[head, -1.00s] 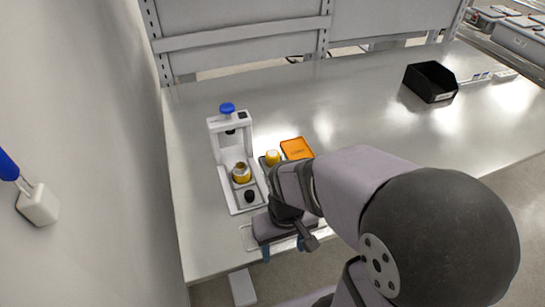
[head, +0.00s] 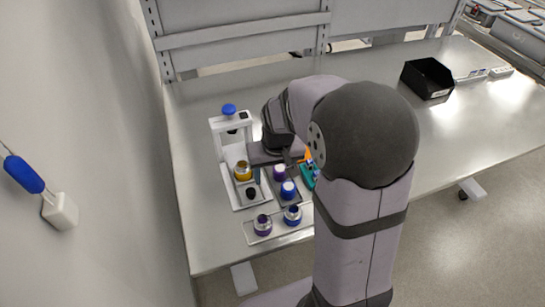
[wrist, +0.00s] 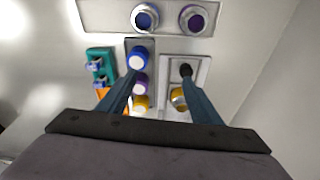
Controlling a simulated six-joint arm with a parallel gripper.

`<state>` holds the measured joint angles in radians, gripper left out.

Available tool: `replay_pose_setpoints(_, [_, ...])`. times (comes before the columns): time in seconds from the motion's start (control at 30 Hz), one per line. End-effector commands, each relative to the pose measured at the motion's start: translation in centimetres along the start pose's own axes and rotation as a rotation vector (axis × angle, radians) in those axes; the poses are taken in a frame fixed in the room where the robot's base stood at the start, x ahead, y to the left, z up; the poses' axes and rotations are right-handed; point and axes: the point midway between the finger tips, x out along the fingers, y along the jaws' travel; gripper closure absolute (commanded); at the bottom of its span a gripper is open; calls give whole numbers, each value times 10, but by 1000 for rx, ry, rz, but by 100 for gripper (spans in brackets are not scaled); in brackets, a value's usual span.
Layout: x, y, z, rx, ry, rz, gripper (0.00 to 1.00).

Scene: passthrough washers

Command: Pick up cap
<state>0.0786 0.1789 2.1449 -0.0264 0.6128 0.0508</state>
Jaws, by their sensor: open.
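Three caps with pale tops stand in a row on a dark narrow tray. In the wrist view they are blue (wrist: 138,58), purple (wrist: 139,84) and yellow (wrist: 141,103). In the head view the blue cap (head: 288,189) and purple cap (head: 279,172) show; the yellow one is hidden by my arm. My gripper (wrist: 160,74) is open above the tray and the press station, with nothing held between its fingers. In the wrist view the left finger overlaps the row of caps, and the right finger is over the station.
The white press station (head: 228,127) with a blue knob holds a yellow-ringed metal part (head: 243,171). Purple (head: 263,225) and blue (head: 292,215) ringed metal parts sit on a front plate. A green holder (wrist: 99,66) stands beside the caps. A black bin (head: 428,78) is far right.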

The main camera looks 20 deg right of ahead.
Motion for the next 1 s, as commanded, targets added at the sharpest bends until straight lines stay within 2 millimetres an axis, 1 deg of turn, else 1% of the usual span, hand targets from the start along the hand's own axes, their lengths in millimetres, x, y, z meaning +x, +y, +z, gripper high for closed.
replay_pose_setpoints(0.03, [22, 5, -21, 18, 28, 4, 41])
replay_pose_setpoints(0.1, [37, 13, -49, 43, 69, 9, 41])
replay_pose_setpoints(0.2, [55, 22, -83, 69, 120, 15, 41])
replay_pose_setpoints(0.33, [68, 31, -111, 93, 165, 20, 41])
replay_pose_setpoints(0.4, [71, 34, -120, 99, 178, 21, 41])
replay_pose_setpoints(0.5, [72, 36, -125, 103, 186, 22, 41])
replay_pose_setpoints(0.67, [74, 36, -126, 104, 186, 22, 41])
replay_pose_setpoints(0.9, [89, 36, -129, 103, 185, 23, 41])
replay_pose_setpoints(1.0, [92, 36, -129, 103, 186, 22, 41])
